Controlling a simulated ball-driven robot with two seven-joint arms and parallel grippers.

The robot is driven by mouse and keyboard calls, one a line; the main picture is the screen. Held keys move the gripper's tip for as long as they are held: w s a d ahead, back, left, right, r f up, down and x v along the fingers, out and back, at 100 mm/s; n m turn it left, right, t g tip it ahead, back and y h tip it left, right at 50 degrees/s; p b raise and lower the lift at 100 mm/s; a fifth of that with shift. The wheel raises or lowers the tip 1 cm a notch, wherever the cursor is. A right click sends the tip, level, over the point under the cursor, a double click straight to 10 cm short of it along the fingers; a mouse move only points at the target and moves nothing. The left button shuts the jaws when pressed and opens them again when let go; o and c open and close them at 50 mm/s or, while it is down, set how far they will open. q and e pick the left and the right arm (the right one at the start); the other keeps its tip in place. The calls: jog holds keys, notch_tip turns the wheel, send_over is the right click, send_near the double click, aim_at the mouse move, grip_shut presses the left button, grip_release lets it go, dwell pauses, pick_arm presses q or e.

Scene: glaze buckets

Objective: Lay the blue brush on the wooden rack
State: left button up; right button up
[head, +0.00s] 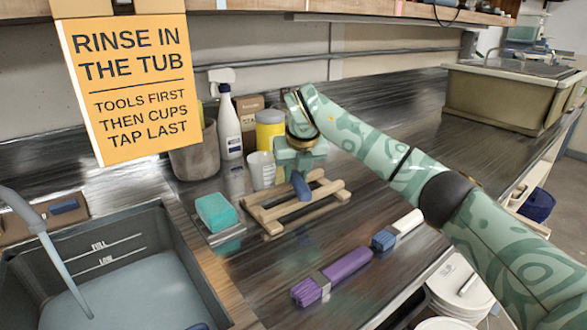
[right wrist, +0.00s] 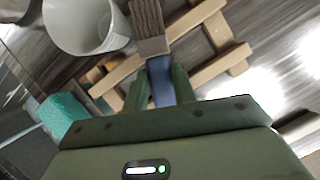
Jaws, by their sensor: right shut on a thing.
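The blue brush (head: 301,186) is in my right gripper (head: 300,166), over the wooden rack (head: 282,212) on the dark counter. In the right wrist view, the fingers of the right gripper (right wrist: 161,85) are shut around its blue handle (right wrist: 160,76). The brush's metal ferrule and brown bristles (right wrist: 148,22) point away from the gripper, towards the white cup. Slats of the rack (right wrist: 208,72) show beneath and beside it. I cannot tell whether the brush touches the slats. My left gripper is not in view.
A white cup (head: 261,170) stands close behind the rack, by a yellow jar (head: 270,130) and spray bottle (head: 229,125). The counter farther right is clear.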

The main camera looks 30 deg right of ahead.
jog(key=shift+f, duration=0.45)
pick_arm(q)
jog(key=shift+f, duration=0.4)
pick_arm(e)
jog(key=shift+f, duration=0.4)
jog(key=o, duration=1.1)
pick_arm(q)
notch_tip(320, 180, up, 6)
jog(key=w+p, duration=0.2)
jog(key=p, duration=0.4)
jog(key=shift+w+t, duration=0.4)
pick_arm(e)
jog(key=shift+v, duration=8.1)
